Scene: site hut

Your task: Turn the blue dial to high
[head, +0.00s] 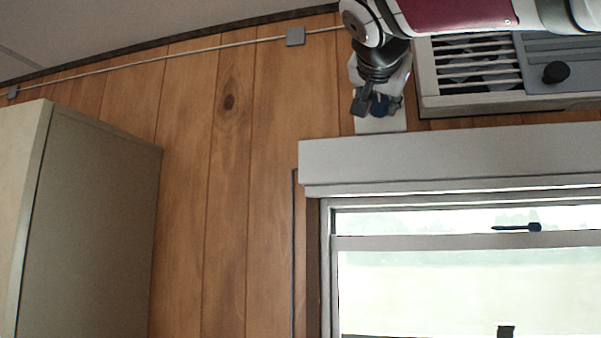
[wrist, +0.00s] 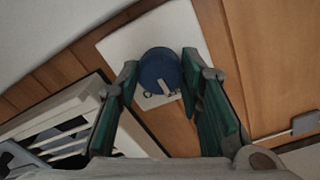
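The blue dial (wrist: 158,68) is a round knob on a white plate (wrist: 117,47) fixed to the wood wall. A pale pointer mark shows on its face, toward the lower edge in the wrist view. In the head view the dial (head: 380,106) is partly hidden by my gripper (head: 379,104), below the arm at the top. In the wrist view my gripper (wrist: 160,72) has one fingertip on each side of the dial, both seeming to touch its rim. The setting labels cannot be read.
A vented heater or air unit (head: 480,70) with a black knob (head: 556,72) is close on the right. A window blind box (head: 440,157) juts out below the plate. A cabinet (head: 90,220) stands at left. A cable runs along the wall.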

